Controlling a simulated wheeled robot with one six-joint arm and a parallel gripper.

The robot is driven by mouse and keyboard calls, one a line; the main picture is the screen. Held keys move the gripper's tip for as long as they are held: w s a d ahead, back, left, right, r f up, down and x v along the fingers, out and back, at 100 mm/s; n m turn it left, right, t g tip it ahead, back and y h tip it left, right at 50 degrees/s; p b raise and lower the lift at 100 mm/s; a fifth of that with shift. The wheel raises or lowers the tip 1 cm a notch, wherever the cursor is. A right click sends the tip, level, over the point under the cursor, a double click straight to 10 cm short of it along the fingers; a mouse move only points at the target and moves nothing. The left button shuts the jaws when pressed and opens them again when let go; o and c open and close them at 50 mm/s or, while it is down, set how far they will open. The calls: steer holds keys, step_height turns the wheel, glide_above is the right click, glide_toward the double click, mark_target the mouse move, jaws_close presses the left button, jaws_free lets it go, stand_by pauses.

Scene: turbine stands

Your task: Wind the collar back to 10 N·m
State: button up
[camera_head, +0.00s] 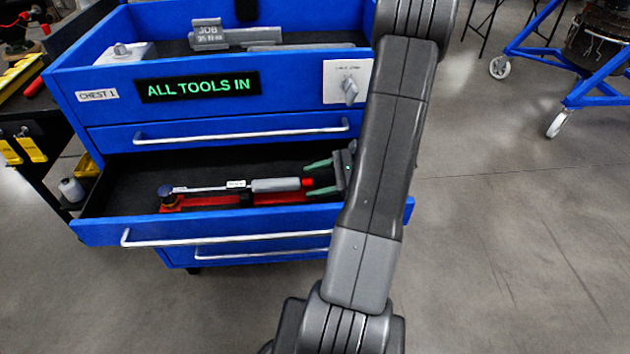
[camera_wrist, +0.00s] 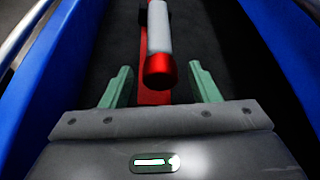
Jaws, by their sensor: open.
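A torque wrench (camera_head: 225,187) lies in the open drawer of the blue chest, with a dark head at the left and a grey handle. Its red collar (camera_head: 307,183) is at the handle's right end and faces me in the wrist view (camera_wrist: 160,71). My gripper (camera_head: 318,178) is open, its green fingers pointing left at the collar end. In the wrist view the fingers (camera_wrist: 162,88) stand on either side of the red end, with gaps and no contact visible. The collar's scale reading is too small to read.
The wrench rests on a red holder (camera_head: 186,203) in the dark drawer (camera_head: 108,231). Drawer walls rise on both sides in the wrist view. The chest display (camera_head: 198,86) reads "ALL TOOLS IN".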

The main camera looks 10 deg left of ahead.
steer(key=shift+a+f, duration=0.1)
steer(key=shift+a, duration=0.1)
steer(key=c, duration=1)
steer(key=shift+r+p, duration=0.25)
steer(key=shift+p, duration=0.55)
steer(key=shift+w+r+m+g+p, duration=0.1)
steer(key=shift+m+g+p, duration=0.6)
steer(key=shift+p, duration=0.5)
steer(key=shift+m+p, duration=0.5)
steer(key=shift+p, duration=0.25)
steer(key=shift+w+f+m+g+h, duration=0.1)
steer(key=shift+f+m+g+h, duration=0.2)
steer(key=o, duration=1)
